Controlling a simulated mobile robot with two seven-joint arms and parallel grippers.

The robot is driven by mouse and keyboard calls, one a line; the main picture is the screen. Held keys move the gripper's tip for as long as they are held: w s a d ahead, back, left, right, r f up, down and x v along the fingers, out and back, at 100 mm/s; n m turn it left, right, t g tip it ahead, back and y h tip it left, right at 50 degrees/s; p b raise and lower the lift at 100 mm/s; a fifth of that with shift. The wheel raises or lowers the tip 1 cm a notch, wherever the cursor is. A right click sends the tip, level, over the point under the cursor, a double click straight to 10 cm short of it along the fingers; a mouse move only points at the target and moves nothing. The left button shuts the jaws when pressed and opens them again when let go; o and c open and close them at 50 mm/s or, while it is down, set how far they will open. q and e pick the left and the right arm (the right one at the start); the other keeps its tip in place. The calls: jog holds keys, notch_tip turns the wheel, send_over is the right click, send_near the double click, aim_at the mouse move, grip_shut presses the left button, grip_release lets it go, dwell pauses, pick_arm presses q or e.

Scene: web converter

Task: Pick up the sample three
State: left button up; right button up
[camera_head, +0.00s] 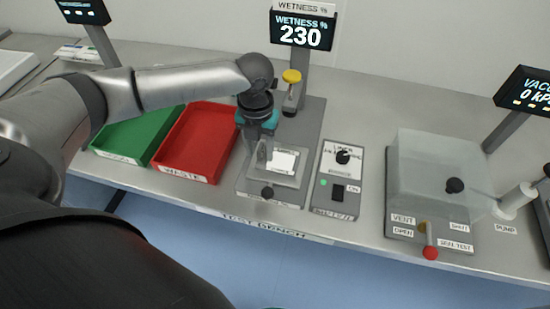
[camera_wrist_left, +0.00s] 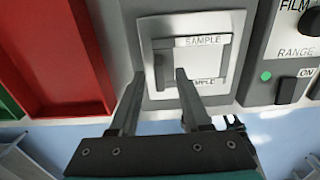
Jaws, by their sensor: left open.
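My left gripper (camera_head: 262,154) is open above the sample holder (camera_head: 242,184) of the wetness tester. In the left wrist view its two fingers (camera_wrist_left: 159,75) stand apart, pointing at the holder (camera_wrist_left: 226,22). The holder carries labels reading SAMPLE (camera_wrist_left: 202,40) at top and bottom, with a grey square between them. I cannot tell whether that square is sample three or part of the holder. Nothing shows clearly between the fingers. In the head view the gripper hides part of the holder.
A red WASTE tray (camera_head: 201,139) and a green tray (camera_head: 135,135) are left of the tester. A control box (camera_head: 341,177) stands right of it. Further right is a clear-lidded vacuum box (camera_head: 440,165) with a red-knobbed lever (camera_head: 430,252). The wetness display (camera_head: 302,30) reads 230.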

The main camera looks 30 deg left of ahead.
pick_arm(q)
jog(key=shift+f, duration=0.2)
grip_shut()
dwell(0.5)
